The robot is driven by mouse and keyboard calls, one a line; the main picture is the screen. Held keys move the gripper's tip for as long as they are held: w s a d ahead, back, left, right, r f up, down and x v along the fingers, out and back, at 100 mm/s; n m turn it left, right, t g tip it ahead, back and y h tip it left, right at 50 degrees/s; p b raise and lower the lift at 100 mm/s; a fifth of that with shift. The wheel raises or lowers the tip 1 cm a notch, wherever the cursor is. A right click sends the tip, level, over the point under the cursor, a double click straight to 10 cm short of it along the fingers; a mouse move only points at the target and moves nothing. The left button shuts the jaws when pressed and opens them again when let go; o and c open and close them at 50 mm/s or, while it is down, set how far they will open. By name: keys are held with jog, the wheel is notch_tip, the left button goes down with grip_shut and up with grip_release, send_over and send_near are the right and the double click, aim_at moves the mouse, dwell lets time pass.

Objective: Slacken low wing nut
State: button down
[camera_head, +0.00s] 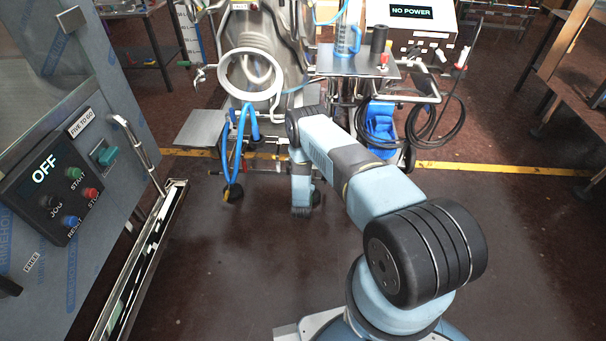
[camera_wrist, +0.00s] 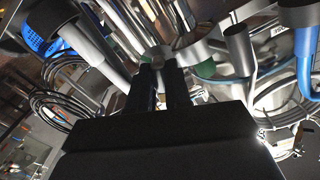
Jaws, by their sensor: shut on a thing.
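In the wrist view my gripper (camera_wrist: 161,66) reaches in among metal tubes, its two dark fingers close together. The fingertips are closed on a small grey metal part, which I take for the low wing nut (camera_wrist: 160,52). The fingers hide most of it, so its wings and its turn cannot be made out. In the head view my arm reaches forward to the low part of the steel filler machine (camera_head: 268,100). The fingers and the wing nut do not show clearly there.
Blue hoses (camera_head: 240,140) hang in front of the machine. A blue reel with black cable (camera_head: 381,125) stands to the right. A grey side plate (camera_head: 203,127) juts out left. A control cabinet (camera_head: 50,195) reading OFF stands at the left. The front floor is clear.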

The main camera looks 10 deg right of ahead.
jog(key=shift+w+d+r+n, duration=0.25)
jog(key=shift+n, duration=0.55)
jog(key=c, duration=1.1)
grip_release()
jog(key=shift+o, duration=0.2)
jog(key=shift+a, duration=0.2)
jog(key=shift+s+a+f, duration=0.1)
jog(key=shift+s+f, duration=0.05)
jog(key=v, duration=1.3)
jog(key=shift+s, duration=0.3)
